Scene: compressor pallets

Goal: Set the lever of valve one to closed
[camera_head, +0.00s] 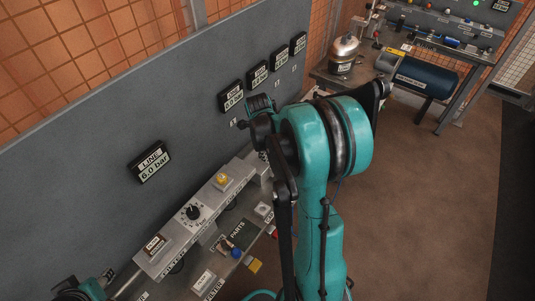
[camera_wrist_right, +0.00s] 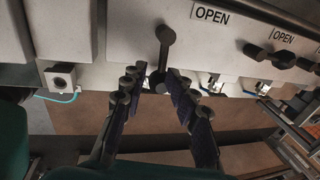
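A dark lever with a round knob (camera_wrist_right: 165,36) stands nearly upright on the pale valve housing in the right wrist view. An "OPEN" label (camera_wrist_right: 211,14) is to the right of the knob. My right gripper (camera_wrist_right: 152,80) is open, its two dark fingers apart on either side of the lever's lower end. I cannot tell whether they touch it. No valve number is readable. In the head view my right arm hides the valves. Only a part of my left arm shows at the lower left corner.
A second lever (camera_wrist_right: 281,58) lies nearly level at right, under another "OPEN" label (camera_wrist_right: 283,37). The grey panel carries a "LINE 6.0 bar" display (camera_head: 149,161) and several smaller displays. A control box with a dial (camera_head: 193,212) and yellow button is below. Brown floor is clear at right.

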